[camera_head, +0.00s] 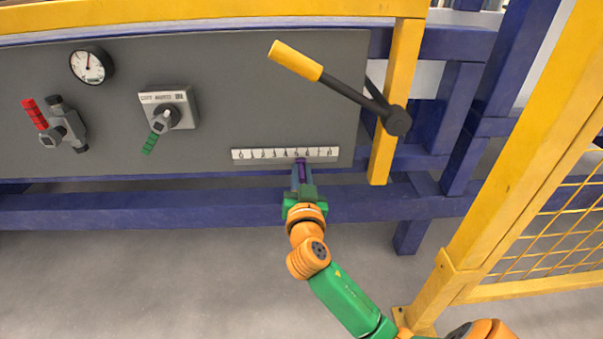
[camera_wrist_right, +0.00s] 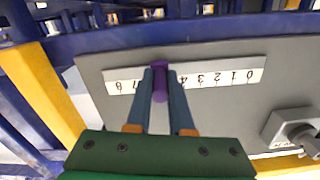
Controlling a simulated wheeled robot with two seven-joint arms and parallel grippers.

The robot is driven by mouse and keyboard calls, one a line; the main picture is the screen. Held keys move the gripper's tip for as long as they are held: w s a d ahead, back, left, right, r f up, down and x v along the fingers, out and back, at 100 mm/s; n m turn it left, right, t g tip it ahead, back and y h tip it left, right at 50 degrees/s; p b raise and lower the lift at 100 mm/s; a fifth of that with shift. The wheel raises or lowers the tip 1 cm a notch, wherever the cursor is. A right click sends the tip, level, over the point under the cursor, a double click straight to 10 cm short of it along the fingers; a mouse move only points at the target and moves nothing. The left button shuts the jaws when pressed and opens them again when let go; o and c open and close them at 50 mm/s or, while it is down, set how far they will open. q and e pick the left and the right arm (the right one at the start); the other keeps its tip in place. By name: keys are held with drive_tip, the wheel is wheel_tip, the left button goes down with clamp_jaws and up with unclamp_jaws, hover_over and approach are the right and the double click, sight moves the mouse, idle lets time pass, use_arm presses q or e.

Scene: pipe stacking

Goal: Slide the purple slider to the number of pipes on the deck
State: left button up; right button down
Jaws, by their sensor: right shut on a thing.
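The purple slider (camera_head: 302,167) stands at the white number scale (camera_head: 240,158), which runs from 0 on the left to 8 on the right on the grey panel. The slider is right of the scale's middle, around the 5 and 6; I cannot tell the exact mark. My right gripper (camera_head: 302,172) is shut on the slider from the front. In the right wrist view the slider (camera_wrist_right: 160,85) sits between the two fingers of the gripper (camera_wrist_right: 159,84), with the scale (camera_wrist_right: 225,78) upside down behind. My left gripper is not in view. No pipes or deck can be made out.
On the panel left of the scale are a green-handled knob (camera_head: 160,122), a red-handled valve (camera_head: 62,125) and a round gauge (camera_head: 92,65). A yellow-handled black lever (camera_head: 335,83) is above right. A yellow mesh fence (camera_head: 515,170) stands at right. The floor in front is clear.

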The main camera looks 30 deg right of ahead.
drive_tip(key=shift+f, duration=0.1)
drive_tip(key=shift+w+a, duration=0.25)
drive_tip(key=shift+a, duration=0.15)
drive_tip(key=c, duration=0.8)
unclamp_jaws()
drive_tip(key=v, duration=0.7)
drive_tip(key=shift+p, duration=0.4)
drive_tip(key=shift+s, duration=0.1)
